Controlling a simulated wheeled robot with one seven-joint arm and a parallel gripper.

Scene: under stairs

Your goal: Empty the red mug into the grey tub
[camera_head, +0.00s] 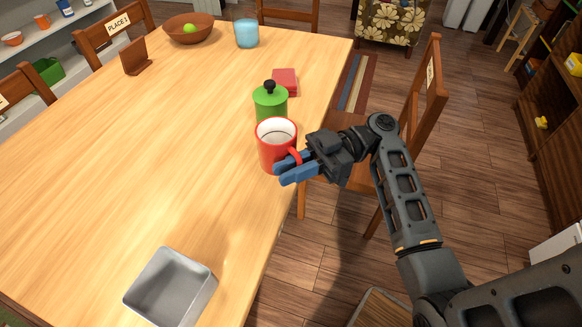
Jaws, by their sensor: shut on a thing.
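The red mug (274,157) is near the right edge of the table, upright or close to it, with its pale inside showing at the top. I cannot tell what it holds. My gripper (288,171), with blue fingertips, is shut on the mug at its handle side, to the right of the mug. I cannot tell whether the mug touches the table. The grey tub (190,264) is a square open box on the table at the lower left, well apart from the mug. The part of its inside that shows looks empty.
A green lidded jar (270,106) stands just behind the mug, with a red block (286,80) beyond it. A brown bowl (205,38), a blue cup (247,36) and a brown stand (137,60) are farther back. The table (130,175) is clear between mug and tub.

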